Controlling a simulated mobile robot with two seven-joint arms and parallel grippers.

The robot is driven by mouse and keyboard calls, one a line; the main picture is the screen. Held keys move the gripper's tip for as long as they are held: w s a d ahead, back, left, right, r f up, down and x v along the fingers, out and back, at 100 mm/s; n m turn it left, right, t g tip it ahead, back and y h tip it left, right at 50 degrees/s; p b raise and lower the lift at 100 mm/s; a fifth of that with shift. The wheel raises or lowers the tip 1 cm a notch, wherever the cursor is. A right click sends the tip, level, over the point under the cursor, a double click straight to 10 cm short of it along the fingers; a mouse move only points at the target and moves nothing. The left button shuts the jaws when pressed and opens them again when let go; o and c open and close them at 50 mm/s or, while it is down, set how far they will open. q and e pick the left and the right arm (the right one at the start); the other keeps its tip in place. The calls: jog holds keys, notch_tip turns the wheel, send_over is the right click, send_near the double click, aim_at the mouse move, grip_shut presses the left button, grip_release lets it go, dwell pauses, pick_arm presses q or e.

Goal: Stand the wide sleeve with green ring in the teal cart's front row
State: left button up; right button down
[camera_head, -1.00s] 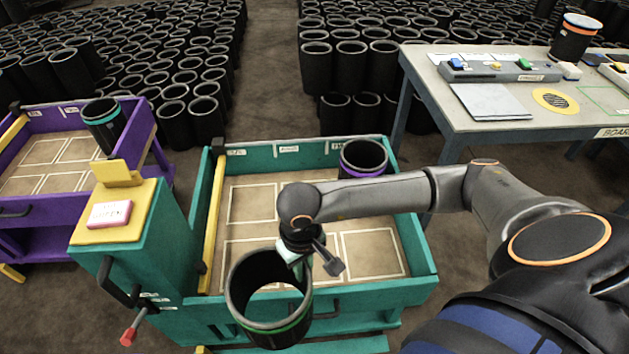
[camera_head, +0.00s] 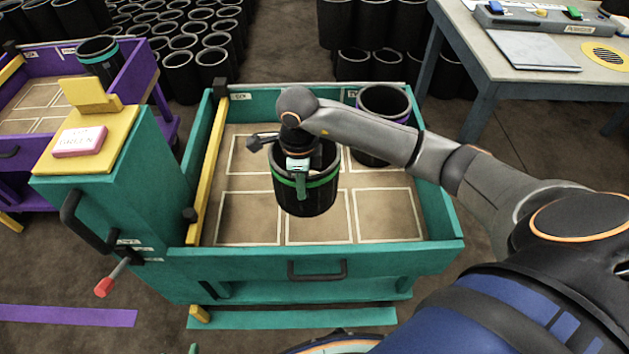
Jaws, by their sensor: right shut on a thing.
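The wide black sleeve with a green ring (camera_head: 308,200) is upright over the teal cart, near the middle of its front row. My right gripper (camera_head: 298,176) is shut on the sleeve's near wall, at the green ring. I cannot tell whether the sleeve's bottom touches the cart floor. The teal cart (camera_head: 330,262) has a floor marked with white rectangles in a front and a back row. The front-left and front-right rectangles are bare; the sleeve partly covers the front-middle one. My left gripper is not in view.
A black sleeve with a purple ring (camera_head: 384,120) stands in the cart's back right corner. A yellow bar (camera_head: 208,175) runs along the cart's left side. A purple cart (camera_head: 150,95) with another sleeve stands left. A grey table (camera_head: 520,85) is at the upper right.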

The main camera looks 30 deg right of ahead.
notch_tip(320, 180, down, 12)
jog(key=w+m+b, duration=0.1)
jog(key=m+b, duration=0.2)
jog(key=m, duration=0.2)
jog(key=shift+w+d+b, duration=0.2)
jog(key=shift+d+b, duration=0.15)
jog(key=shift+f, duration=0.15)
jog(key=c, duration=1)
grip_release()
jog(key=shift+s+f, duration=0.1)
jog(key=shift+o, duration=0.2)
